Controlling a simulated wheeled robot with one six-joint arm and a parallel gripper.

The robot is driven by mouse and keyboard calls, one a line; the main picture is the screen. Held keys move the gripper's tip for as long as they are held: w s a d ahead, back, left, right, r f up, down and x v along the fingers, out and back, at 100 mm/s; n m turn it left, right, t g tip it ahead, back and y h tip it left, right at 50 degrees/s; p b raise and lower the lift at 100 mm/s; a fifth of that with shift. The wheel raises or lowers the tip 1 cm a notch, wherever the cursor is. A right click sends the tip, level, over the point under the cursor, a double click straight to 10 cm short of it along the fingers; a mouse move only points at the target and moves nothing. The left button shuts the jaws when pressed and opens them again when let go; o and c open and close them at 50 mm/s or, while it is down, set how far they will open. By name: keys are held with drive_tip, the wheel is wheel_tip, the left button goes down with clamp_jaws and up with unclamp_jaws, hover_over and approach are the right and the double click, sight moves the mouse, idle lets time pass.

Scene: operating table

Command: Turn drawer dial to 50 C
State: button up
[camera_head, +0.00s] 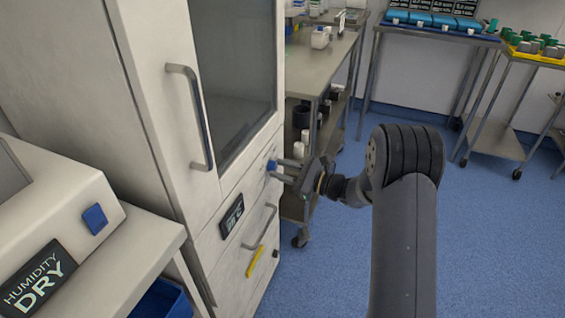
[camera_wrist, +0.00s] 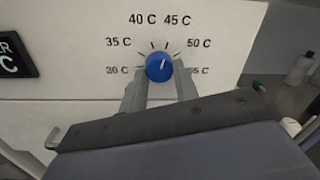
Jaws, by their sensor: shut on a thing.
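The blue drawer dial (camera_wrist: 159,67) is on the white drawer front, under a printed arc from 30 C to 55 C. Its white mark points up and slightly right, roughly toward 45 C. The dial also shows in the head view (camera_head: 271,165), on the cabinet's lower front. My gripper (camera_head: 281,170) reaches it from the right. In the wrist view, my gripper (camera_wrist: 161,84) is shut on the dial, one finger on each side.
A tall door handle (camera_head: 190,115) is above left. A metal cart (camera_head: 322,70) stands behind. Blue floor is open at the right.

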drive_tip(key=m+p, duration=0.3)
drive_tip(key=m, duration=0.1)
drive_tip(key=shift+r+m+p, duration=0.15)
drive_tip(key=shift+m+p, duration=0.15)
drive_tip(key=shift+m, duration=0.1)
drive_tip(key=shift+s+m+p, duration=0.1)
drive_tip(key=shift+m+p, duration=1.3)
drive_tip(key=shift+m, duration=0.5)
drive_tip(key=o, duration=1)
drive_tip(key=v, duration=1)
drive_tip(key=shift+s+d+r+p, duration=0.1)
drive_tip(key=shift+s+d+p, duration=0.05)
drive_tip(key=shift+d+p, duration=0.25)
drive_tip(key=shift+a, duration=0.1)
